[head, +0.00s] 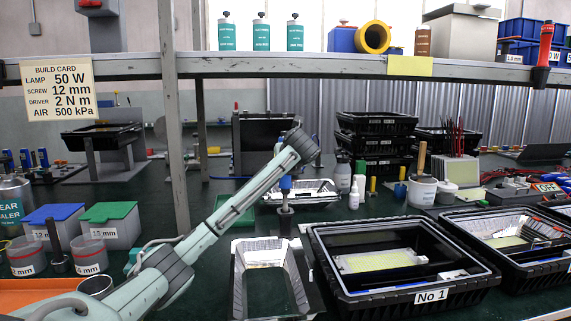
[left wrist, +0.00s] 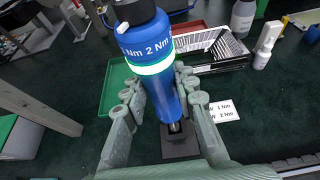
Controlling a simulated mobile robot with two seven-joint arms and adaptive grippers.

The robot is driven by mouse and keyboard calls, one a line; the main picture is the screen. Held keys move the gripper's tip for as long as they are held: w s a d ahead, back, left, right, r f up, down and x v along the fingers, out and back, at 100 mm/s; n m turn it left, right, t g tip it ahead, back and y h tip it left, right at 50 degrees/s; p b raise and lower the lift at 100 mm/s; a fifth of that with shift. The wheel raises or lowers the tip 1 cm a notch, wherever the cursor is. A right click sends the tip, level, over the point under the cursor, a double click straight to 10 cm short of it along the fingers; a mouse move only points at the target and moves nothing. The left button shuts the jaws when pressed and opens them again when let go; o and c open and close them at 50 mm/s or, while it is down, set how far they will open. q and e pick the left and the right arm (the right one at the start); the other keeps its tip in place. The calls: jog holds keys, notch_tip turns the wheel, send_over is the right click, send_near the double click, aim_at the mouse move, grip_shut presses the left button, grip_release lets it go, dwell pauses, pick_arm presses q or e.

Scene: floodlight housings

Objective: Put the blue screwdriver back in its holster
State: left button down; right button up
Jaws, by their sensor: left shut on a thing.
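The blue screwdriver (left wrist: 155,80) has a black cap, a pale green-white ring and a "2 Nm" marking. In the left wrist view my left gripper (left wrist: 160,92) is shut on its handle, one finger on each side. The metal shaft points down at a dark block, the holster (left wrist: 181,150). Whether the tip is inside or just above it I cannot tell. In the head view a small blue piece (head: 285,183) shows above a dark stand, beneath the end of my left arm. The jaws cannot be made out there. My right gripper is not in view.
A white card (left wrist: 223,111) lies right of the holster. Behind are a green tray (left wrist: 113,88) and a silvery housing (left wrist: 225,48). A reflector frame (head: 238,285) and the black No 1 housing (head: 345,285) stand near the front. A shelf (head: 290,65) runs overhead.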

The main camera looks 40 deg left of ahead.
aim_at(286, 188)
pick_arm(q)
jog(key=shift+f, duration=3.55)
jog(key=c, duration=1.2)
grip_release()
jog(key=shift+o, duration=0.3)
jog(key=shift+f, duration=0.2)
jog(key=shift+d, duration=0.1)
jog(key=v, duration=1.2)
jog(key=shift+r, duration=0.1)
